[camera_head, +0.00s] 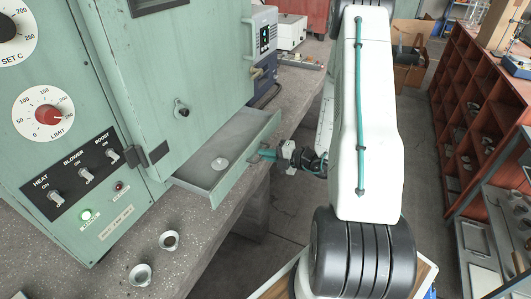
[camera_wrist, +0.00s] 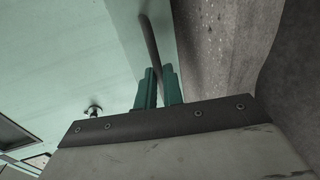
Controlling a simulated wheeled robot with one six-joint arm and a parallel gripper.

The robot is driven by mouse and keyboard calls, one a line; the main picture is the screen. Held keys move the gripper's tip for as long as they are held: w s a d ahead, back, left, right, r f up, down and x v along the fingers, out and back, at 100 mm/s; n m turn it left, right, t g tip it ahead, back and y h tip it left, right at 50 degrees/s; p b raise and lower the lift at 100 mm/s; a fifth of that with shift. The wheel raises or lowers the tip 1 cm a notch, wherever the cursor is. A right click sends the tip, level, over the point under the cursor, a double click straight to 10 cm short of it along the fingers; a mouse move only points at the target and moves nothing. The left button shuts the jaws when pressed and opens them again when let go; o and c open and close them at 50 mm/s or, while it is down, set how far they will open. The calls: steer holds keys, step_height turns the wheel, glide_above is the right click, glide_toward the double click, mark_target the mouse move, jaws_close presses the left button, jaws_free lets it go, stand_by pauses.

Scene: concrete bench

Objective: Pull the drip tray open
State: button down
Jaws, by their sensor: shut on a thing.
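The drip tray (camera_head: 240,167) is a shallow pale-green drawer standing partly out of the green oven cabinet (camera_head: 190,75), over the concrete bench. A small round pale disc (camera_head: 220,163) lies inside it. My gripper (camera_head: 263,155) is at the tray's outer front side, with its teal fingers shut on the tray's handle, which they mostly hide in the head view. In the wrist view the teal fingers (camera_wrist: 159,88) close around a thin dark bar (camera_wrist: 152,50), which appears to be that handle.
Two small metal cups (camera_head: 141,273) (camera_head: 169,240) stand on the bench (camera_head: 205,235) at the near side. A control panel (camera_head: 80,170) with knobs and switches is at left. Red shelving (camera_head: 470,120) stands at right, across open floor.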

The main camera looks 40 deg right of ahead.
steer(key=c, duration=1.5)
jaws_free()
steer(key=shift+c, duration=0.2)
steer(key=v, duration=0.7)
steer(key=shift+s, duration=0.35)
steer(key=shift+d, duration=0.1)
